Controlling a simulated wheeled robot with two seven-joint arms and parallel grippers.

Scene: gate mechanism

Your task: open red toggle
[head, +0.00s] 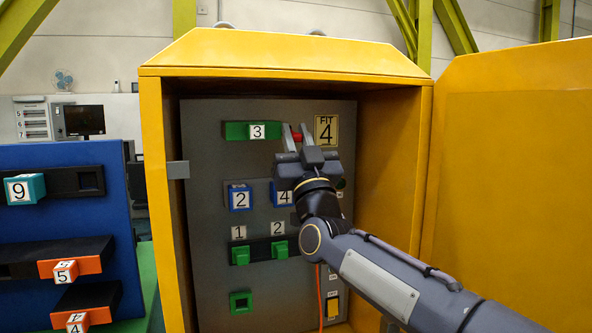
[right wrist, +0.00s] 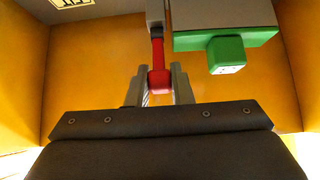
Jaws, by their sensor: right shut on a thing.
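The red toggle (head: 296,137) sits high on the grey panel, just right of the green slider marked 3. My right gripper (head: 297,135) reaches up to it from the lower right. In the right wrist view the red toggle (right wrist: 159,77) is a slim red lever with a thicker end. That end lies between the two fingertips of my right gripper (right wrist: 160,84), which is shut on it. The toggle's mount is partly hidden by the gripper in the head view. My left gripper is not in view.
The grey panel (head: 205,285) sits inside a yellow cabinet (head: 290,58) with its door (head: 510,180) open at the right. The green slider (head: 236,131) is close beside the toggle. Blue blocks (head: 240,197) are below. A blue board (head: 60,225) stands at the left.

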